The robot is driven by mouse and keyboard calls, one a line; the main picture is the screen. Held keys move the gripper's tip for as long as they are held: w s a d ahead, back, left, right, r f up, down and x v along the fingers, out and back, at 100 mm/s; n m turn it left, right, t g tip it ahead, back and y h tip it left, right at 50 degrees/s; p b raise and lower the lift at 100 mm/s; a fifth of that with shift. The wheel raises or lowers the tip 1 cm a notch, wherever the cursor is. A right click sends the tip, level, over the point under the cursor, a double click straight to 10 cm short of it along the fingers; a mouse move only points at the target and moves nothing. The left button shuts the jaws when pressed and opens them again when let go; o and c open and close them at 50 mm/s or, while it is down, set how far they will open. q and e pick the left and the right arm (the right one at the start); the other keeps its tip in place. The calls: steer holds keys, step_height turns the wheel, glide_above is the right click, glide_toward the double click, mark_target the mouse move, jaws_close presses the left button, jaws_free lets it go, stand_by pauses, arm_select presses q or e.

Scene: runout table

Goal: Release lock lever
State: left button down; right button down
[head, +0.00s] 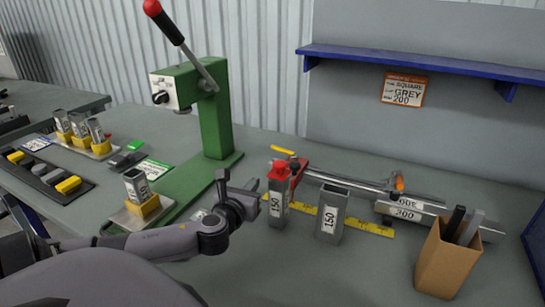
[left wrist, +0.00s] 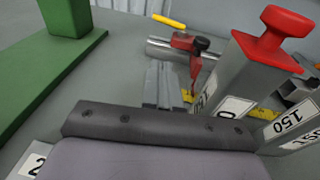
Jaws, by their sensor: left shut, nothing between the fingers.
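A yellow lever (head: 283,150) sits above the red clamp block (head: 298,167) at the left end of a metal rail (head: 345,182). I cannot tell for certain that it is the lock lever. In the left wrist view, the yellow lever (left wrist: 169,21) and the red block (left wrist: 186,42) with a black knob lie beyond my fingers. My left gripper (head: 254,186) is shut and empty, left of and apart from the lever; its fingers (left wrist: 163,75) point towards the block. A grey square tube with a red cap (head: 278,189) stands close to its right. My right gripper is not in view.
An open grey tube (head: 331,212) stands by the yellow scale (head: 372,228). A brown box (head: 447,262) holds dark pieces at front right. Grey tubes (head: 408,208) lie behind it. The green press (head: 214,120) stands behind left. The front middle table is clear.

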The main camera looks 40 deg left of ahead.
arm_select(q)
steer(key=x, duration=1.4)
steer(key=shift+w+a+r, duration=0.1)
steer(key=shift+w+r, duration=0.15)
steer(key=shift+r, duration=0.05)
steer(key=shift+w+a+r, duration=0.15)
steer(key=shift+w+a, duration=0.25)
steer(key=shift+w, duration=0.45)
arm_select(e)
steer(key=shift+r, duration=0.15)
